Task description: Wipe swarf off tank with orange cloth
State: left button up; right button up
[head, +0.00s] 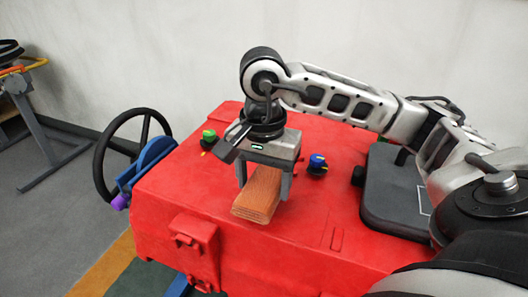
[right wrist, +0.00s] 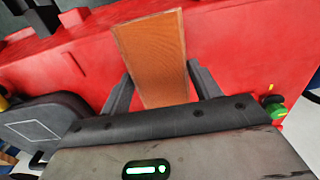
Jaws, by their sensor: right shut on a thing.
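The orange cloth (head: 258,195) is a folded, block-like pad. My right gripper (head: 263,185) is shut on it, with one finger on each side, over the top of the red tank (head: 180,189). In the right wrist view the orange cloth (right wrist: 152,58) stands out between the two fingers of my right gripper (right wrist: 162,88). I cannot tell whether the cloth touches the tank top. No swarf can be made out on the tank; some may be hidden under the cloth or gripper. My left gripper is not in view.
A green knob (head: 209,138) and a blue knob (head: 317,163) stand up from the tank top near the gripper. A dark grey panel (head: 398,190) lies to the right. A black handwheel (head: 128,150) is at the tank's left end. The tank top's front left is clear.

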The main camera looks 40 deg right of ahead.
jog(key=shift+r+p, duration=1.35)
jog(key=shift+r, duration=1.1)
jog(key=shift+f, duration=0.1)
